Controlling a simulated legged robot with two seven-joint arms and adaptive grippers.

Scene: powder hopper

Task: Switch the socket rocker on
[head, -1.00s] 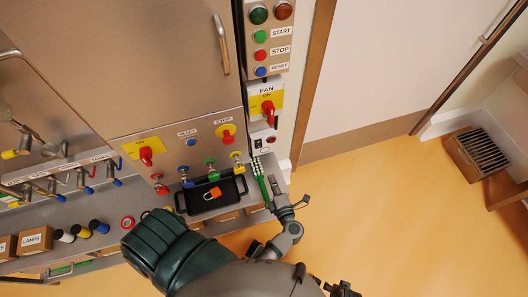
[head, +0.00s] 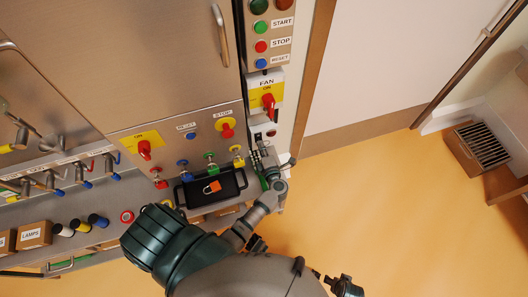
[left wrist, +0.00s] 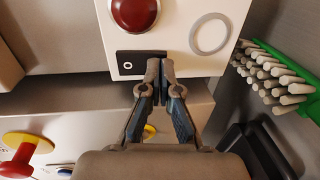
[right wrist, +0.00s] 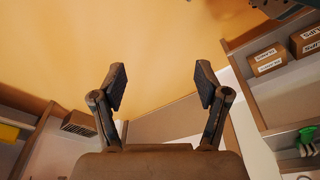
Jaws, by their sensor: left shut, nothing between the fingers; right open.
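The socket rocker (left wrist: 136,64) is a dark plate with a white ring mark, on a white panel below a red round lamp in the left wrist view. Its right end is hidden behind my left fingertips. My left gripper (left wrist: 161,78) is shut and empty, with its tips over the rocker's right end; I cannot tell if they touch. In the head view my left gripper (head: 262,157) is just below the small socket panel (head: 264,129), where the rocker is too small to read. My right gripper (right wrist: 162,85) is open and empty, away from the panel.
A green brush (left wrist: 280,78) with pale bristles is right of the panel in the left wrist view. A black tray (head: 184,196) with an orange padlock (head: 212,187) lies left of my left gripper. The red FAN switch (head: 268,102) is above the panel.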

